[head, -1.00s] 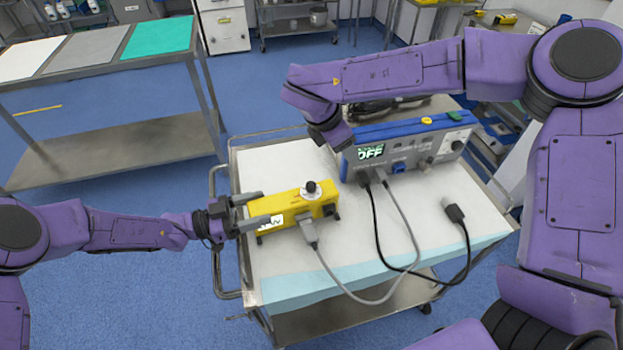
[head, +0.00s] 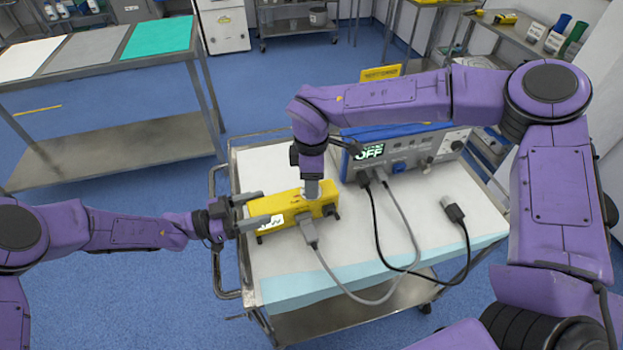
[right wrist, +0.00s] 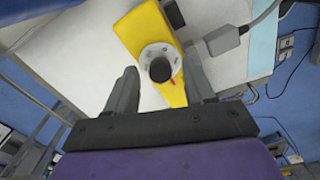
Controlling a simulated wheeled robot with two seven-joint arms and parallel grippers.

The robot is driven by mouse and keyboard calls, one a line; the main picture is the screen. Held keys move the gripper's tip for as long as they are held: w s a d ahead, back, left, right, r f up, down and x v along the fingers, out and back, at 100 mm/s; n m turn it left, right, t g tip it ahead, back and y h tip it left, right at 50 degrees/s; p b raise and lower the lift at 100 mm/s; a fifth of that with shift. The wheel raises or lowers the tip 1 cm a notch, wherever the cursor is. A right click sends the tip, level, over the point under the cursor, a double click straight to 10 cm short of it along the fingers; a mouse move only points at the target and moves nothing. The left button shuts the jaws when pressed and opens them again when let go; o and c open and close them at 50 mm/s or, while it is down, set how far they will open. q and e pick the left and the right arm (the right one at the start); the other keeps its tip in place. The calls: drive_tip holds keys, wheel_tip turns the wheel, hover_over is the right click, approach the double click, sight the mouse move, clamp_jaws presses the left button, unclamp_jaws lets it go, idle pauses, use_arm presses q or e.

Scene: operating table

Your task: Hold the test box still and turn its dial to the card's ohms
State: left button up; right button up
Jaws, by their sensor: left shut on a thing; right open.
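The yellow test box (head: 280,210) lies on the cart's white top, with a small white display at its left end and a grey plug in its front side. My left gripper (head: 243,210) is shut on the box's left end. My right gripper (head: 310,182) is above the box's dial, which it hides in the head view. In the right wrist view the black-knobbed dial (right wrist: 159,68) on a white disc sits between the open fingers of my right gripper (right wrist: 160,90), apart from both. A small red mark shows beside the dial. I cannot make out a card with ohms.
A grey device (head: 405,150) with a blue top and a display reading OFF stands behind the box. A yellow sign (head: 381,73) stands behind the device.

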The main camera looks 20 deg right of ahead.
drive_tip(key=shift+c, duration=0.4)
clamp_jaws()
